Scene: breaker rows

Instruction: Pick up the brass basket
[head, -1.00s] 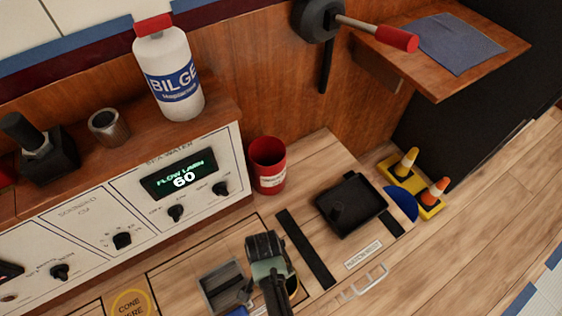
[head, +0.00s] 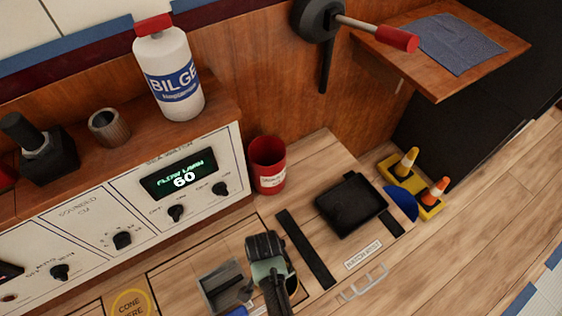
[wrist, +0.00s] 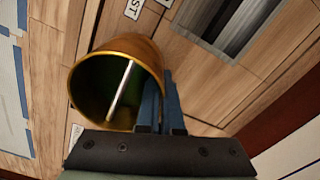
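The brass basket (wrist: 146,48) is a round gold-coloured cup with a dark greenish inside and a thin pale rod across its mouth, seen in the wrist view. My gripper (wrist: 161,80) has its two blue fingers close together at the basket's right wall. One finger is over the mouth side and the other outside, so they appear shut on the wall. In the head view my gripper (head: 268,262) hides most of the basket; only a little of its rim shows beside it. Whether it is clear of the surface cannot be told.
A grey open box (head: 222,288) stands just left of my gripper. A black tray (head: 352,204) and a red cup (head: 267,165) stand behind. A white bottle (head: 169,75) is on the ledge. The wooden surface by the hatch handle (head: 363,283) is bare.

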